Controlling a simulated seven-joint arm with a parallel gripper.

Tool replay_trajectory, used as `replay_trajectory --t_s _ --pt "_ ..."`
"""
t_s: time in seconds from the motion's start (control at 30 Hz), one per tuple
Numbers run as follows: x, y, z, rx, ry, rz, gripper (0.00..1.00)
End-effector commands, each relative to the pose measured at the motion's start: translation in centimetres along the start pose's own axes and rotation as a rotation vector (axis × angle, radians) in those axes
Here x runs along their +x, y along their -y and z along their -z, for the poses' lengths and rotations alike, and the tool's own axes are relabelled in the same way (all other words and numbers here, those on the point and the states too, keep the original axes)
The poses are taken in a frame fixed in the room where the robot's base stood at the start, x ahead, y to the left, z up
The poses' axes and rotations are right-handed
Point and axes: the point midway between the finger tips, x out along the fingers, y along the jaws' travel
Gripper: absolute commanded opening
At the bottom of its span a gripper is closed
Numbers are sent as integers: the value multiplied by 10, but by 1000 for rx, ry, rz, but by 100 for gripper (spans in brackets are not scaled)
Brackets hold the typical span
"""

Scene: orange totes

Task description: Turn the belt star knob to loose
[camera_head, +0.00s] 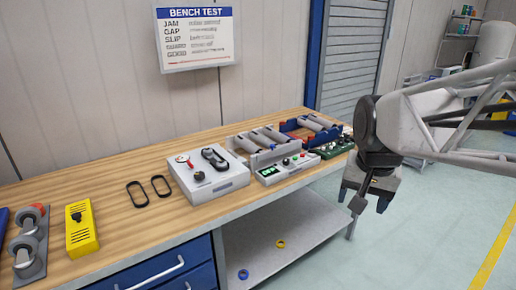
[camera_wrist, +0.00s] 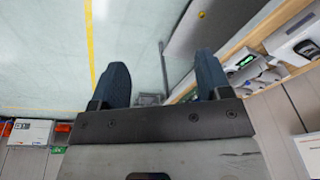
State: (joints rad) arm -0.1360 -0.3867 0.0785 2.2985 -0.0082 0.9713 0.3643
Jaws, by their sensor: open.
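A light grey box (camera_head: 222,187) sits on the wooden bench, with a black belt loop around pulleys (camera_head: 214,157), a red-marked round dial (camera_head: 182,158) and dark knobs on its top. A small black knob (camera_head: 198,176) at its front may be the belt star knob; its shape and setting are too small to read. My gripper (camera_head: 369,205) hangs in front of the bench's right end, over the floor and apart from the box. In the wrist view its two dark blue fingers (camera_wrist: 162,80) are spread wide with nothing between them.
Two black belts (camera_head: 149,191) lie left of the box. A yellow block (camera_head: 81,229) and a roller plate (camera_head: 29,245) are further left. Roller units (camera_head: 264,144), a panel with a green display (camera_head: 289,169) and a green board (camera_head: 333,148) stand right. A lower shelf (camera_head: 300,222) holds small rings.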

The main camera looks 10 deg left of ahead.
Motion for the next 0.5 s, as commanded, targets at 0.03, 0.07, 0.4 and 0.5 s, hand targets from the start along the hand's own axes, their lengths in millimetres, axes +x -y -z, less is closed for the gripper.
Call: replay_trajectory --t_s 0.03,0.07,0.4,0.5 --pt "1 10 10 11 7 0 71" --pt "1 16 16 21 9 0 71" --pt "7 85 75 131 40 -2 71" --pt "12 107 92 164 49 -3 71"
